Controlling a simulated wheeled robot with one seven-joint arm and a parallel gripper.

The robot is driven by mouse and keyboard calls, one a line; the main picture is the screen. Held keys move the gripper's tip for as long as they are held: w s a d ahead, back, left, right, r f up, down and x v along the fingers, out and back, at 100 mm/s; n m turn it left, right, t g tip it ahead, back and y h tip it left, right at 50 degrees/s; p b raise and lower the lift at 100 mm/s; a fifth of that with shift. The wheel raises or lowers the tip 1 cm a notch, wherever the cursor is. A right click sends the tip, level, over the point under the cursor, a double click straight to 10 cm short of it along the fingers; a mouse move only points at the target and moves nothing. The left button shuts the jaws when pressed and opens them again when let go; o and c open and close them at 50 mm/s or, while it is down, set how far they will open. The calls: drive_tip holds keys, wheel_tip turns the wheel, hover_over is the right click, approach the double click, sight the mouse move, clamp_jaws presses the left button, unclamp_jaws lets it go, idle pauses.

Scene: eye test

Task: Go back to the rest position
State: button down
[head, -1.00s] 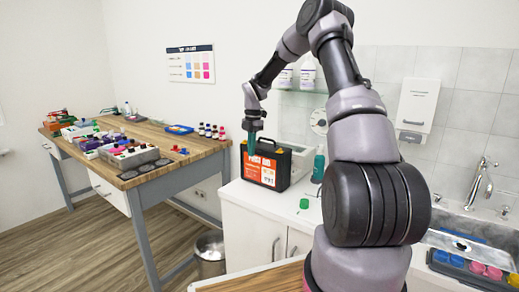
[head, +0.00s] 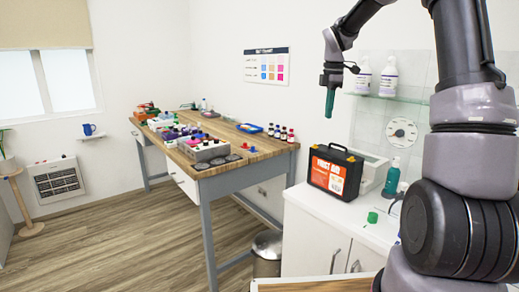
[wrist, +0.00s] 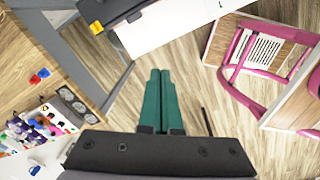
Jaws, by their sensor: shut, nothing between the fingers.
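My gripper (head: 330,101) is shut and empty, its green fingers pointing down in the air, above and a little left of the first aid case in the head view. In the wrist view my gripper's green fingers (wrist: 161,100) lie side by side over the wooden floor. The black first aid case (head: 335,171) with an orange label stands upright on the white counter (head: 312,212); part of a black and yellow object, likely the case, shows at the top of the wrist view. My arm rises at the right of the head view.
A wooden workbench (head: 232,170) with bottles and trays stands left of the counter. A green cap (head: 372,217) and a teal bottle (head: 392,177) are on the counter. A glass shelf with white bottles hangs behind. A pink-framed chair (wrist: 262,60) stands at right in the wrist view.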

drive_tip(key=s+a+r+m+t, duration=0.2)
drive_tip(key=s+r+m, duration=0.5)
drive_tip(key=s, duration=0.3)
drive_tip(key=s+r+m+t+y, duration=0.1)
drive_tip(key=s+m+t, duration=0.3)
drive_tip(key=s+m, duration=1.2)
drive_tip(key=s, duration=0.5)
drive_tip(key=shift+a+r+y, duration=0.25)
drive_tip(key=shift+r+y, duration=0.05)
drive_tip(key=shift+y, duration=0.1)
